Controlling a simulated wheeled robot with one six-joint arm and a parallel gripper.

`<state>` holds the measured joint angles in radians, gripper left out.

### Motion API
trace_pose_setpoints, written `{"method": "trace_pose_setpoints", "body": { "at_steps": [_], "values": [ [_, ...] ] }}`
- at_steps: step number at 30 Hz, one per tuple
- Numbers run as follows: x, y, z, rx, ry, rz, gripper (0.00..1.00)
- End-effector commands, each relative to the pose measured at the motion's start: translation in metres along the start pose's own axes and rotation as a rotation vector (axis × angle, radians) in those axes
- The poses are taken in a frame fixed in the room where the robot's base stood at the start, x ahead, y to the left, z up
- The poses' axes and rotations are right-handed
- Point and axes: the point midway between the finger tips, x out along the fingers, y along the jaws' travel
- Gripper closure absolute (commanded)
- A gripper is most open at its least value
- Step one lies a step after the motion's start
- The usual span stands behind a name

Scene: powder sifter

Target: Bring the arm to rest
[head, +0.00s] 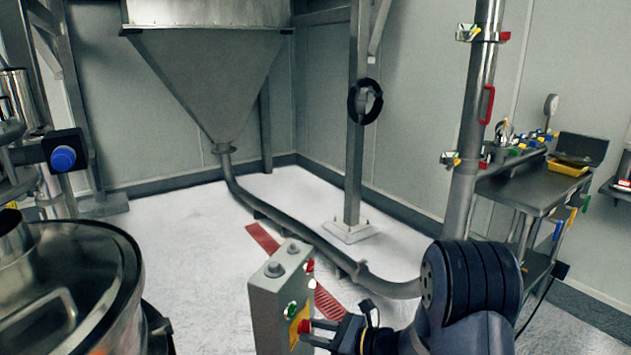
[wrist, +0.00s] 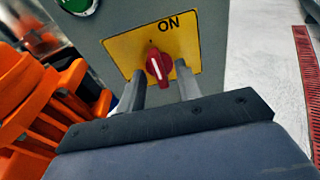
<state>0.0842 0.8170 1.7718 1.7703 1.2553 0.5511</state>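My gripper (head: 320,333) is at the front of a grey control box (head: 278,303), low in the middle of the head view. In the wrist view its two fingers (wrist: 162,82) are apart, with a red rotary knob (wrist: 158,66) just ahead of and between the tips. I see no clear contact with the knob. The knob sits on a yellow plate (wrist: 133,48) marked ON, and its white line is tilted. A green button (wrist: 77,5) shows at the upper left of the wrist view. My gripper holds nothing.
A steel vessel (head: 105,262) stands at the left, and a hopper (head: 205,75) with a floor pipe (head: 300,238) behind. A vertical pipe (head: 466,150) and a steel table (head: 520,188) are at the right. Orange parts (wrist: 50,105) lie left of my gripper in the wrist view.

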Motion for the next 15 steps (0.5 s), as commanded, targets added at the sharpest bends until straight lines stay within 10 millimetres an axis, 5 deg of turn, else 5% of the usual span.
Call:
{"method": "trace_pose_setpoints", "body": {
  "at_steps": [8, 15],
  "values": [
    [-0.009, -0.001, 0.0, 0.01, 0.0, 0.0, 0.67],
    [-0.048, -0.002, 0.0, 0.014, 0.0, -0.004, 0.67]
  ]
}}
